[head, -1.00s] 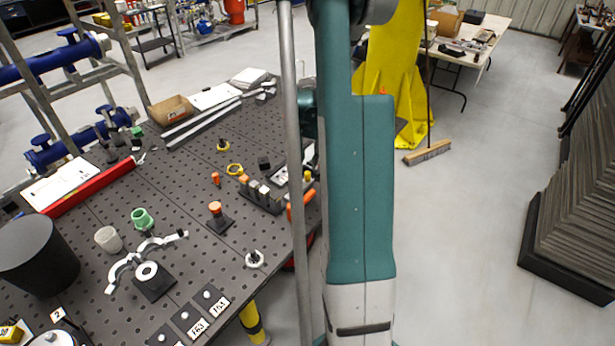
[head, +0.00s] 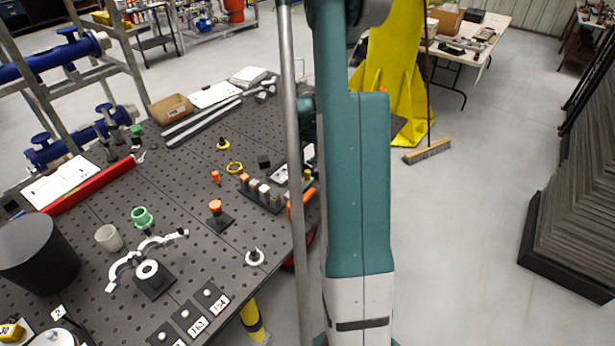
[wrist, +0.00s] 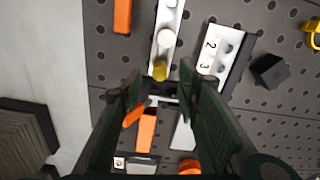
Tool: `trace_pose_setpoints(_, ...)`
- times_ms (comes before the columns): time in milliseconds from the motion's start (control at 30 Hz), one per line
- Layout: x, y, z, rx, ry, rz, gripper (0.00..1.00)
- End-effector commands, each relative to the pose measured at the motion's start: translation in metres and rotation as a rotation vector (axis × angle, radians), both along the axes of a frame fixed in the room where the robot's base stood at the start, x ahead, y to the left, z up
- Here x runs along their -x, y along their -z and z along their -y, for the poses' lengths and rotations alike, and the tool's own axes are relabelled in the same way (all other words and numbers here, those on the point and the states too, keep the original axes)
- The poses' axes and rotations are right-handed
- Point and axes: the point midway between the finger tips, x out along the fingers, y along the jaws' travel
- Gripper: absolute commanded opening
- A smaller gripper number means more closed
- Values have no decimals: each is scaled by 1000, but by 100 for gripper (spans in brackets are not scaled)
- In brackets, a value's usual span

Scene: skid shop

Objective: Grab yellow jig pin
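A yellow-topped pin (wrist: 160,70) stands by a white strip in the wrist view, between and just beyond the fingertips of my gripper (wrist: 162,85). My gripper is open, with its two dark green fingers on either side and nothing clearly held between them. In the head view a small yellow piece (head: 307,175) shows at the table's right edge, beside my arm; it looks like the same pin.
The perforated dark table (head: 190,260) carries a row of coloured pins (head: 262,192), a yellow ring (head: 234,168) and an orange-topped pin (head: 215,207). In the wrist view, a numbered white plate (wrist: 215,55) and a black block (wrist: 269,70) lie right of the pin.

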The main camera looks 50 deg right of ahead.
Motion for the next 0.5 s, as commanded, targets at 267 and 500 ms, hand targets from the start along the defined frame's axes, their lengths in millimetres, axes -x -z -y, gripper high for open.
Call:
trace_pose_setpoints(267,0,5,1,0,0,0,33)
trace_pose_setpoints(500,0,24,2,0,0,0,33)
